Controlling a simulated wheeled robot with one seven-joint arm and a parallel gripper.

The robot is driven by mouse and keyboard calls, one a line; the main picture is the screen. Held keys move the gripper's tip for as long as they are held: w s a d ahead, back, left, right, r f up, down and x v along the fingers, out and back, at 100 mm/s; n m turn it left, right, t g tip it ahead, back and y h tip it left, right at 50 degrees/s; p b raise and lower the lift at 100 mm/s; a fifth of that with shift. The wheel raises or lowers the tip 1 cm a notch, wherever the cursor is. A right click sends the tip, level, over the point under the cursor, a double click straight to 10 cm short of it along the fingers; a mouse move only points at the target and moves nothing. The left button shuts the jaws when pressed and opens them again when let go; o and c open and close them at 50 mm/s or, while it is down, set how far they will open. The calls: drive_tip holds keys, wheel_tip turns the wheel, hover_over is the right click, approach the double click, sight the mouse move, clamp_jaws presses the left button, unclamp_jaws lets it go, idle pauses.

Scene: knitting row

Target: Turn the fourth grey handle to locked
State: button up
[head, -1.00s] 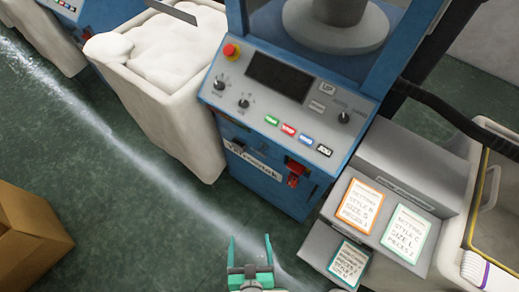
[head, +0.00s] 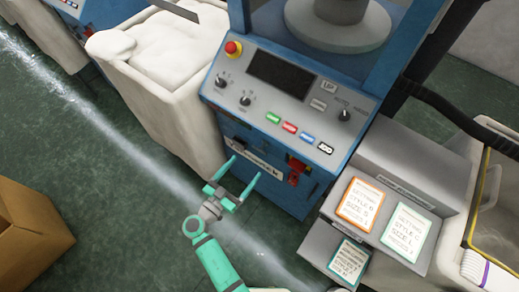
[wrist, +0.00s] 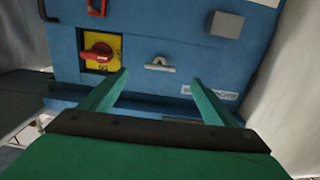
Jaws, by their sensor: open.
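A small pale grey handle (wrist: 160,66) sits on the blue front of the machine (wrist: 145,30) in the wrist view, lying roughly crosswise. It is the only such handle I can make out; which number it has, I cannot tell. My gripper (wrist: 160,78) is open and empty, its green fingers on either side of the handle's position in the picture, apparently short of it. In the head view my gripper (head: 244,169) is in front of the machine's lower front (head: 305,205). The handle cannot be made out there.
A red rotary switch (wrist: 98,54) on a yellow plate is beside the handle. A control panel (head: 300,118) is above. A grey stand with cards (head: 405,165) is at right, a white bin (head: 180,125) at left, a cardboard box (head: 30,225) on the open floor.

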sight(260, 149)
drive_tip(key=x, duration=1)
drive_tip(key=shift+w+d+r, duration=0.2)
drive_tip(key=shift+w+r, duration=0.05)
drive_tip(key=shift+w, duration=0.1)
drive_tip(key=c, duration=1.1)
